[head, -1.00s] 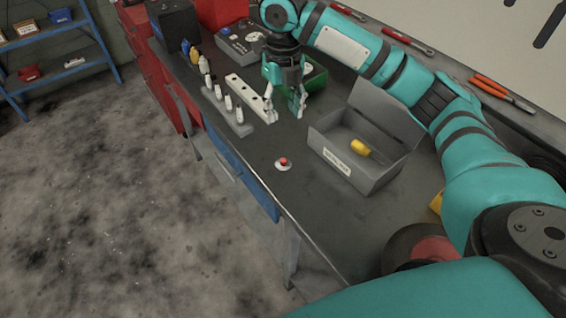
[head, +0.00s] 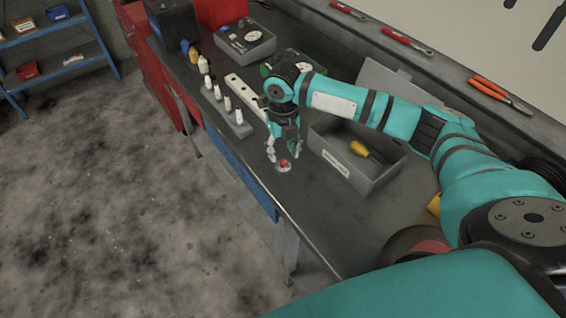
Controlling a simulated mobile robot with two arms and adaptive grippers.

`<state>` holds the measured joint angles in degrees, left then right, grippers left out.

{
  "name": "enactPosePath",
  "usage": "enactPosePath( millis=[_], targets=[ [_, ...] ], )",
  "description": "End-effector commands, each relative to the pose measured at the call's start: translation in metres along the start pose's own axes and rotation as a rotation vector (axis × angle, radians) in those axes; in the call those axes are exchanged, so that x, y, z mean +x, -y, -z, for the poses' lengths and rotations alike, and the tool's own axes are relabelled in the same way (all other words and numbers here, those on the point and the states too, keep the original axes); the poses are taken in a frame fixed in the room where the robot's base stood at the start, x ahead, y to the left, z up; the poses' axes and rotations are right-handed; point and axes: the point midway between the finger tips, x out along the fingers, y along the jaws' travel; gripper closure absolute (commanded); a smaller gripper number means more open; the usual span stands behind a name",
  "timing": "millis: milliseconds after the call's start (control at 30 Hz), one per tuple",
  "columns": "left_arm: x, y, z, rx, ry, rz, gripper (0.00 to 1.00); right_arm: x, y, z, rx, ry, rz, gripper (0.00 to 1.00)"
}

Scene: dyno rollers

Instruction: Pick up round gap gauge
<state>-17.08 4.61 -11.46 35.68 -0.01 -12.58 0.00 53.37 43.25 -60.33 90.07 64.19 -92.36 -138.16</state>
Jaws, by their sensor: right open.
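The round gap gauge (head: 283,167) is a small pale disc with a red centre. It lies on the dark workbench (head: 309,211) near its front edge, in the middle of the head view. My right gripper (head: 283,157) points down with its fingers apart, over the gauge's far side. The fingertips partly overlap the gauge in the picture. I cannot tell whether they touch it. My left gripper is not in view.
A grey open box (head: 372,179) with a yellow-handled item (head: 360,149) stands just right of the gripper. A rack with several white pegs (head: 228,104) is to the left. Pliers (head: 490,89) lie on the back ledge. The bench front is clear.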

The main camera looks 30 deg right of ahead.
Motion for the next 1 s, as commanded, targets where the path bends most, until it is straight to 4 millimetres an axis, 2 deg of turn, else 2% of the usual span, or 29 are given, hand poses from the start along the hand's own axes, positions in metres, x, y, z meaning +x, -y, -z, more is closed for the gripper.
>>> enactPosePath(
  millis=[100,300,567,867,1000],
  targets=[
    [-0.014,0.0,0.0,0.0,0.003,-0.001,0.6,0.016,0.001,0.0,0.0,-0.006,0.001,0.57],
    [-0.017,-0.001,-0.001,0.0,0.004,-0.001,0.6,0.04,0.001,0.0,-0.001,-0.002,0.002,0.57],
    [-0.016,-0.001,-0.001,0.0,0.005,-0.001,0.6,0.042,0.001,-0.001,-0.002,-0.001,0.001,0.59],
    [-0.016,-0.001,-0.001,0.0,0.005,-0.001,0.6,0.042,0.001,-0.001,-0.001,-0.001,0.001,0.98],
    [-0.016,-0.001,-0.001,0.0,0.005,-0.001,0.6,0.042,0.001,-0.001,-0.001,-0.001,0.001,1.0]
  ],
)
